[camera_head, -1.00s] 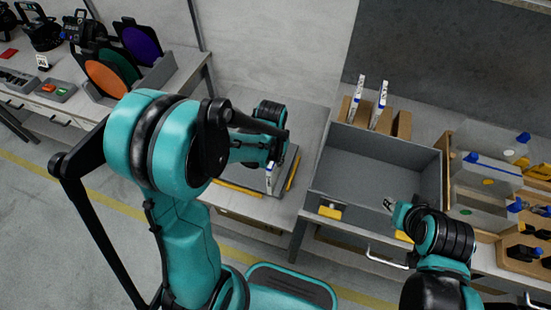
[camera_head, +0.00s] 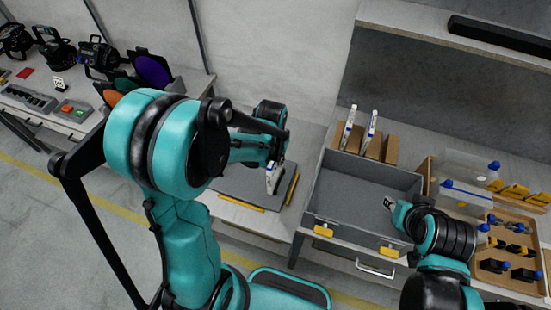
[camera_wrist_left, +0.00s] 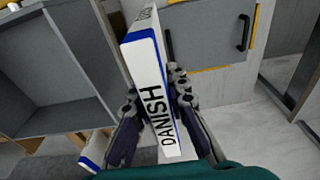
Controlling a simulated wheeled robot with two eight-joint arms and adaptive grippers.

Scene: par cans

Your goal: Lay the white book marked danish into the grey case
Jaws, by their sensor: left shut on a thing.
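My left gripper (camera_wrist_left: 160,125) is shut on the white book marked danish (camera_wrist_left: 160,85), which has a blue stripe and black lettering. In the head view the gripper (camera_head: 276,160) holds the book (camera_head: 272,180) over a grey panel, left of the grey case. The grey case (camera_head: 310,206) is open on the bench, with yellow latches on its front; its inside looks empty. It also shows at the left of the left wrist view (camera_wrist_left: 75,55). My right gripper (camera_head: 390,204) is over the case's front right part; its jaws are too small to read.
Two white books (camera_head: 348,128) stand in cardboard holders behind the case. The grey panel (camera_head: 228,183) with yellow edges and a black handle lies left of it. Clear containers (camera_head: 470,170) and a wooden tray (camera_head: 512,280) stand to the right.

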